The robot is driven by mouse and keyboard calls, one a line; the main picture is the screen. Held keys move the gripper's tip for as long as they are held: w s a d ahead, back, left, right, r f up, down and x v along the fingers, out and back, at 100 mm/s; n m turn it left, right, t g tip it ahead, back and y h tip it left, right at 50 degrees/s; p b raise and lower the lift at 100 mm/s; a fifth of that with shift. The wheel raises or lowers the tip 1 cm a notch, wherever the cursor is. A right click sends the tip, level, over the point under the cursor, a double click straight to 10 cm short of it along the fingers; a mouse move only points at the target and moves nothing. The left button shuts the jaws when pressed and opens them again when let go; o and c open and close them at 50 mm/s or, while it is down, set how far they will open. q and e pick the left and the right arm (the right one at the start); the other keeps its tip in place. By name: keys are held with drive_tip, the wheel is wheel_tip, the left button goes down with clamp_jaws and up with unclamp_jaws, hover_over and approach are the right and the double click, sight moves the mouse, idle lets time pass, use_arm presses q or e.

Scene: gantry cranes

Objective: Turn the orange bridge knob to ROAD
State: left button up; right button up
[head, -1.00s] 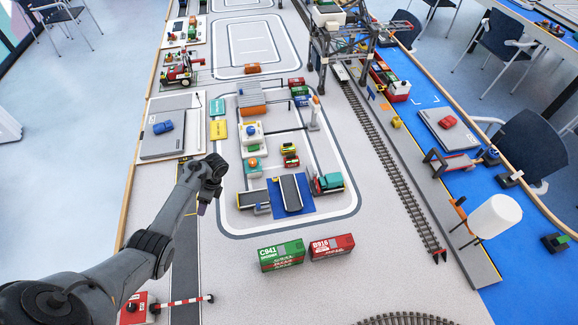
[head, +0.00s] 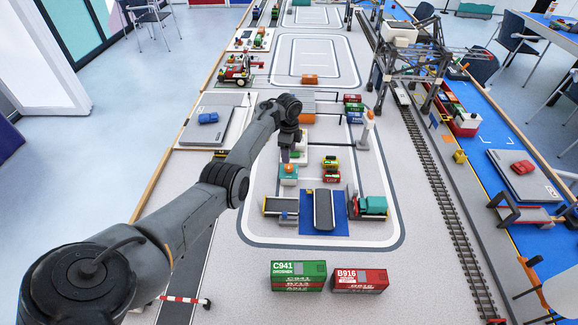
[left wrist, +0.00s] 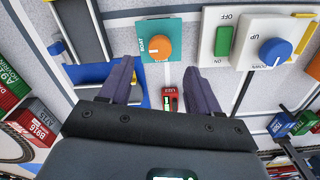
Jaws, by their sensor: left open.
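The orange knob (left wrist: 159,47) sits on a small teal box (left wrist: 178,28) in the left wrist view; the word BOAT is printed beside it at the left. I cannot make out the word ROAD. My left gripper (left wrist: 158,76) is open, its two dark fingers pointing at the teal box, with the knob beyond and between the tips, not touched. In the head view the knob (head: 288,168) shows just below my left gripper (head: 286,154). My right gripper is not in view.
A white panel (left wrist: 226,62) with a green switch (left wrist: 223,41) and a blue UP/DOWN knob (left wrist: 275,51) stands close by the teal box. Small trucks (head: 331,168), a conveyor (head: 324,210) and green (head: 298,276) and red containers (head: 360,280) lie nearer. Rails run at right.

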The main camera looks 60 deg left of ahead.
sight(289, 166)
use_arm(q)
wheel_tip(289, 166, down, 7)
drive_tip(key=shift+r+b, duration=0.15)
drive_tip(key=shift+b, duration=0.9)
drive_tip(key=c, duration=1.1)
drive_tip(key=shift+o, duration=0.2)
